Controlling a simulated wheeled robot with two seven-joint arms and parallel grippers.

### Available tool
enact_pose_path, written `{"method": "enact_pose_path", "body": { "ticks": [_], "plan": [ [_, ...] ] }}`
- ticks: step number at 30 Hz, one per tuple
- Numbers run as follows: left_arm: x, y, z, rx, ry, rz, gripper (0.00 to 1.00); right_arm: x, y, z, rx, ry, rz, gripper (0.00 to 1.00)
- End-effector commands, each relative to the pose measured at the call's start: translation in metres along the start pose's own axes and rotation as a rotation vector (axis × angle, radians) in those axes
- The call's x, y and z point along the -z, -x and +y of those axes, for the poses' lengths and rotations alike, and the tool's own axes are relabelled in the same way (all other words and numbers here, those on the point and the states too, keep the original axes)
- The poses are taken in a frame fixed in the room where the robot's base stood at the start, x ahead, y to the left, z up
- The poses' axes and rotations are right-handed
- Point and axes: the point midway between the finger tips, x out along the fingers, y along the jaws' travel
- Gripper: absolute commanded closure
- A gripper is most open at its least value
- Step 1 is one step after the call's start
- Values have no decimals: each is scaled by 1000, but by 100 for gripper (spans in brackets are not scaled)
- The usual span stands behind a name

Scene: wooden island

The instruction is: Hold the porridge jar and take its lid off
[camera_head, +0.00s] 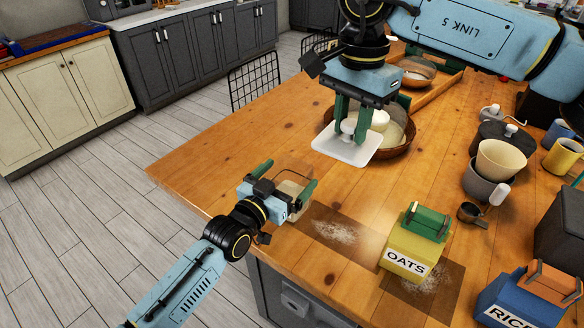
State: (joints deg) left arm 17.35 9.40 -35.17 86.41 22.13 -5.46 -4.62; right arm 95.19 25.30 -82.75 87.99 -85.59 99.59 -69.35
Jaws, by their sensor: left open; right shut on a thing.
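The porridge jar (291,190), a small clear-walled box with a beige tint, stands at the island's near left corner. It is partly hidden by my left gripper (287,179). That gripper is open, with its green fingers at either side of the jar; I cannot tell whether they touch it. The white square lid (343,153) is off the jar, further back and to the right. My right gripper (349,122) is shut on the lid's knob, and the lid appears raised in front of a brown bowl.
The wooden island (230,150) has free room at its left. The brown bowl (400,149) holds pale things. A yellow oats box (406,246) and blue rice box (520,308) stand at right. A cream cup (501,158) and small scoop (472,213) stand further back.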

Motion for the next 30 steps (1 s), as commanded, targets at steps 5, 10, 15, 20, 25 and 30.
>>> {"method": "enact_pose_path", "body": {
  "ticks": [5, 10, 15, 20, 25, 30],
  "plan": [
    [1, 8, 0, 0, 0, 0, 0, 0, 7, 0, 0, 0, 0, 99],
    [2, 19, 0, 0, -1, -1, 0, 0, 14, 0, 0, 0, 0, 99],
    [1, 29, 0, 0, -1, -1, 0, 0, 21, 0, 0, 0, 0, 99],
    [1, 39, 0, 0, 0, -2, 0, 0, 27, 0, 0, 0, 0, 99],
    [1, 49, 0, 0, 0, -1, 0, 0, 33, 0, 0, 0, 0, 99],
    [1, 59, 0, 0, 1, -1, 0, 0, 39, 0, 0, 0, 0, 99]
  ]
}}
